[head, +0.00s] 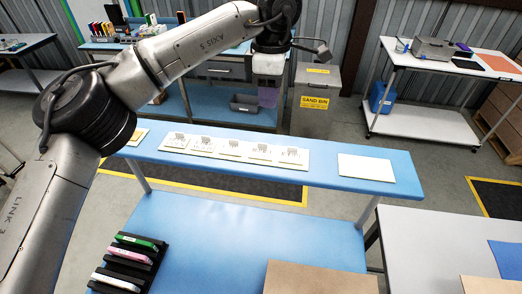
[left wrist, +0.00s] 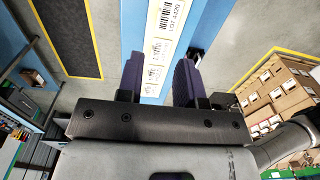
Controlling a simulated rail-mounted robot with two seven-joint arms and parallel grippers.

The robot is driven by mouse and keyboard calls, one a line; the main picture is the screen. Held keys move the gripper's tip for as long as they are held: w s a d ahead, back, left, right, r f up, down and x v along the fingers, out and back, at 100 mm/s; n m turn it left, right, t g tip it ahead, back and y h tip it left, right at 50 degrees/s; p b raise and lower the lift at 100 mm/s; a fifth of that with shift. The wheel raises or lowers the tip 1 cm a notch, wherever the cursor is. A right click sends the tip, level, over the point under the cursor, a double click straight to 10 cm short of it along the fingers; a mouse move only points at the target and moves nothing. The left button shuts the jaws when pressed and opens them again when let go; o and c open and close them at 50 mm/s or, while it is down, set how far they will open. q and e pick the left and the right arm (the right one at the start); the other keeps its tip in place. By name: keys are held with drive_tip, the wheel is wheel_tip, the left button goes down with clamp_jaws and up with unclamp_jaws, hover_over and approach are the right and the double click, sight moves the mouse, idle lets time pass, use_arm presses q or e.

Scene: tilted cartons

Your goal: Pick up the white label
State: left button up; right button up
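Several white labels with dark print lie in a row on a narrow blue shelf (head: 325,165); one is the middle label (head: 230,148). A larger plain white card (head: 366,167) lies to their right. Which one is the white label of the task I cannot tell. My left gripper (head: 267,97) hangs beyond the shelf in the head view, its purple fingers pointing down. In the left wrist view its two fingers (left wrist: 158,63) are apart, with nothing held between them. A white label with a barcode (left wrist: 166,18) shows past the fingertips. My right gripper is in neither view.
A black rack (head: 128,262) with green, pink and white items stands on the lower blue table (head: 230,235). A brown board (head: 318,279) lies at the front. A cluttered bench and a sand bin (head: 316,92) stand behind. The shelf is bare around the plain card.

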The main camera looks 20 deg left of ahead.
use_arm(q)
hover_over(268, 148)
wheel_tip(268, 148, down, 8)
drive_tip(key=shift+f, duration=0.2)
drive_tip(key=shift+s+a+f, duration=0.1)
drive_tip(key=shift+f, duration=1.2)
drive_tip(key=shift+a+f, duration=0.1)
drive_tip(key=shift+f, duration=1.2)
drive_tip(key=shift+c, duration=0.3)
clamp_jaws()
